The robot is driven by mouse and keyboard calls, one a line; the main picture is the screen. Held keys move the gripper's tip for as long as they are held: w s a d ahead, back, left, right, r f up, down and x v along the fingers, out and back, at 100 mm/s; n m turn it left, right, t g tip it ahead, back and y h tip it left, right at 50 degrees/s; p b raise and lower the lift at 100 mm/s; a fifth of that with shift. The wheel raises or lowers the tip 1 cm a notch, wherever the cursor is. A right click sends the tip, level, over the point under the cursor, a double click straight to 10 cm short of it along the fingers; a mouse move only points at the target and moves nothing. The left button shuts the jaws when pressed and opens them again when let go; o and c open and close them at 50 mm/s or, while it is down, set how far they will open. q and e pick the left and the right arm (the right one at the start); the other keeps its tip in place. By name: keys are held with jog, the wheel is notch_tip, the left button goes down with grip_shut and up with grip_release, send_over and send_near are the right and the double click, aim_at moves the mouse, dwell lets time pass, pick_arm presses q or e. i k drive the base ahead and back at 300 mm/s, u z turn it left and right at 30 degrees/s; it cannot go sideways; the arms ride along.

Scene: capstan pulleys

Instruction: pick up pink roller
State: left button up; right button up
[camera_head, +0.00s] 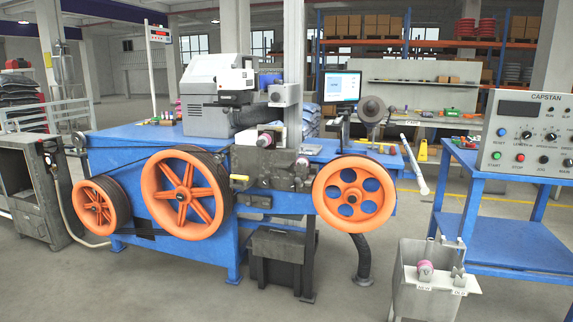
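A pink roller (425,272) with pale ends sits on the white shelf (447,286) of the small grey bin at the lower right. It lies at the left part of the shelf, by a small label that seems to read NEW. A second label is at the right, and I see no roller there. Another small pinkish roller (267,139) shows on the machine, near the upright column. Neither of my grippers is in view.
The blue machine bench (170,133) with orange pulleys (353,194) fills the middle. A blue table (515,220) with the CAPSTAN control box (530,133) stands right of the bin (420,300). A dark hose (361,258) stands left of the bin. Open floor lies in front.

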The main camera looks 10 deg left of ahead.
aim_at(302, 159)
jog(key=u, duration=0.75)
jog(key=i, duration=1.75)
jog(key=z, duration=0.55)
